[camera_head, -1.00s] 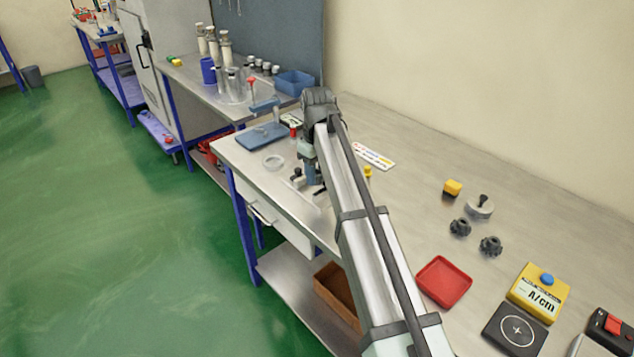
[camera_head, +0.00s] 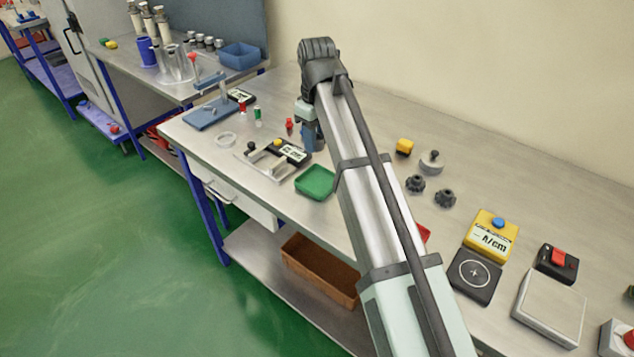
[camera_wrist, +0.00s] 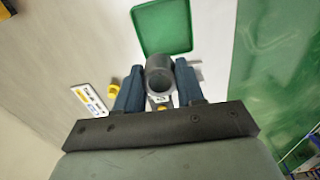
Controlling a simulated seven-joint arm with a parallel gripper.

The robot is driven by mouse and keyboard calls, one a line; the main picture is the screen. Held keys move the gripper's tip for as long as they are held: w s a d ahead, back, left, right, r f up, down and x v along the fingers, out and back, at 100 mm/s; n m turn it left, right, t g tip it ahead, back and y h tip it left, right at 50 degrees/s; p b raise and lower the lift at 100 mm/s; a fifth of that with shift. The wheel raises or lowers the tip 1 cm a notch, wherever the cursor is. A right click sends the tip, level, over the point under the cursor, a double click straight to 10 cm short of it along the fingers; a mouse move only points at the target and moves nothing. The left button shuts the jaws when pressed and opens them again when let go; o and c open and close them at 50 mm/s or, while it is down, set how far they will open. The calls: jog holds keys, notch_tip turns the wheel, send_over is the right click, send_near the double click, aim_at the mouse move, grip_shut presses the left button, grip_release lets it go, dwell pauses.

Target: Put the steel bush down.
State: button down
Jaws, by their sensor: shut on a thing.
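The steel bush (camera_wrist: 160,72) is a grey hollow cylinder. In the wrist view it sits between the two blue fingers of my gripper (camera_wrist: 160,84), which is shut on it. Its open bore faces the camera. In the head view my gripper (camera_head: 309,136) is over the workbench, behind the green tray, and the bush cannot be made out there. The gap between bush and bench cannot be told.
The green tray (camera_head: 315,181) looks empty; it also shows in the wrist view (camera_wrist: 165,10). Left of it is a fixture with a black-and-yellow gauge (camera_head: 290,151). A red tray (camera_head: 424,233) is mostly hidden by my arm.

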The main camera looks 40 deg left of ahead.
aim_at(318, 183)
jog(key=shift+s+d+f, duration=0.3)
jog(key=shift+s+d, duration=0.15)
jog(key=shift+d, duration=0.2)
jog(key=shift+n, duration=0.3)
jog(key=shift+f, duration=4.9)
jog(key=shift+f, duration=0.1)
jog(key=c, duration=0.7)
grip_release()
notch_tip(318, 183, up, 12)
jog(key=shift+r, duration=0.1)
